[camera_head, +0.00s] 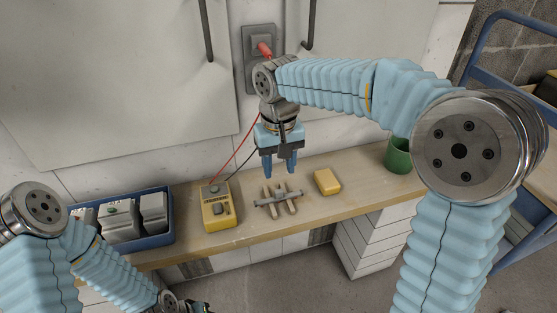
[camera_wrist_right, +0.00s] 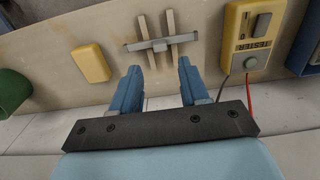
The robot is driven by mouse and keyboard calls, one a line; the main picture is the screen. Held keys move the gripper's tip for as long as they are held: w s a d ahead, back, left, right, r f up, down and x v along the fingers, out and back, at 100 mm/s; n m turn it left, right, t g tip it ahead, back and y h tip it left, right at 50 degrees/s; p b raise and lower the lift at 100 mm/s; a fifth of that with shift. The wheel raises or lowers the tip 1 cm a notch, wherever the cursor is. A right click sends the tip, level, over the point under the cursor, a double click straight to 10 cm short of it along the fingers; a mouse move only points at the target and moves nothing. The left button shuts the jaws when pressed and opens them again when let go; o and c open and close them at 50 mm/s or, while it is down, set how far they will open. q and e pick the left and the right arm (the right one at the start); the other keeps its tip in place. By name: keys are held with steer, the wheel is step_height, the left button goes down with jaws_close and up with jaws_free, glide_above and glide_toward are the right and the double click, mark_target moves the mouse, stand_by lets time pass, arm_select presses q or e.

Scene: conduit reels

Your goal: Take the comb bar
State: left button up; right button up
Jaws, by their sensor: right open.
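The comb bar (camera_head: 281,198) is a grey bar lying across two light wooden strips (camera_head: 268,191) on the wooden bench. In the right wrist view the bar (camera_wrist_right: 146,46) lies just beyond the fingertips, crossing the strips. My right gripper (camera_head: 279,170) points down above the bench, over the bar's far side. Its blue fingers are apart and empty, and they show in the right wrist view (camera_wrist_right: 158,72) too. My left arm hangs low at the bottom left. Only a dark bit near its wrist shows at the bottom edge, and its jaws cannot be made out.
A yellow tester (camera_head: 219,209) with red and black leads stands left of the strips. A yellow block (camera_head: 327,182) lies to the right, and a green cup (camera_head: 397,158) stands further right. A blue tray (camera_head: 172,228) holds grey boxes at left. A wall socket (camera_head: 260,42) is behind.

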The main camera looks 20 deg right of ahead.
mark_target(279, 191)
step_height(279, 191, down, 4)
steer(key=b, duration=0.3)
steer(key=shift+f+b, duration=0.2)
steer(key=shift+b, duration=0.15)
steer(key=shift+w+f, duration=0.1)
steer(key=shift+f, duration=0.25)
arm_select(q)
steer(key=shift+s+a+f+b, duration=0.1)
steer(key=shift+a+f+b, duration=0.15)
steer(key=shift+f, duration=0.7)
steer(key=shift+w+a+f+b, duration=0.1)
steer(key=shift+a+f+b, duration=0.1)
steer(key=shift+f, duration=0.7)
steer(key=shift+s+a+f+b, duration=0.1)
steer(key=shift+a+f+b, duration=0.15)
steer(key=shift+f, duration=0.7)
arm_select(e)
steer(key=shift+f, duration=1.45)
steer(key=shift+c, duration=0.2)
jaws_close()
